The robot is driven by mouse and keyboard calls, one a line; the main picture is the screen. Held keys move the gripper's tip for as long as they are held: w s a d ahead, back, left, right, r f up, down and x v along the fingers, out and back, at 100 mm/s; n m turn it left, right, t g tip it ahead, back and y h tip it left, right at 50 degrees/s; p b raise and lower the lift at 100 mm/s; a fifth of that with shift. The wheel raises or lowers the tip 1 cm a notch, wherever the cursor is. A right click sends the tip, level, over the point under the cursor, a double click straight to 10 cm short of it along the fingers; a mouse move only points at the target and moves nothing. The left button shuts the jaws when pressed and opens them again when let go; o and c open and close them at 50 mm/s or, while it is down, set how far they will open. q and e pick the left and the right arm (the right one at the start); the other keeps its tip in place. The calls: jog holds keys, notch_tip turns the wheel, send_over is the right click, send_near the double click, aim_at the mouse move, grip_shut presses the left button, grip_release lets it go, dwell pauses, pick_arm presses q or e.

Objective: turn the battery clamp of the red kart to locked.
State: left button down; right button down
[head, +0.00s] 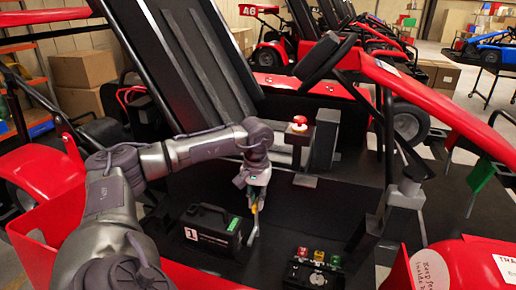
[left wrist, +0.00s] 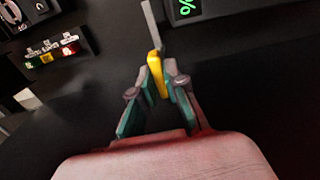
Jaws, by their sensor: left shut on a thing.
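The battery clamp (left wrist: 154,65) shows in the left wrist view as a grey lever with a yellow grip. In the head view its lever (head: 253,228) stands beside the right end of the black battery (head: 210,229), which has a handle and a "1" label. My left gripper (head: 258,192) comes down from above in the head view. In the left wrist view my left gripper (left wrist: 158,82) is shut on the yellow grip. The clamp's base is hard to make out, and I cannot tell its locked position. My right gripper is not in view.
A red button (head: 299,121), the steering wheel (head: 323,57) and the seat (head: 185,60) rise around the arm. The floor beside the lever is clear.

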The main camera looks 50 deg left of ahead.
pick_arm(q)
jog(key=shift+r, duration=0.1)
dwell(0.4)
jog(key=c, duration=1.2)
grip_release()
notch_tip(320, 180, up, 12)
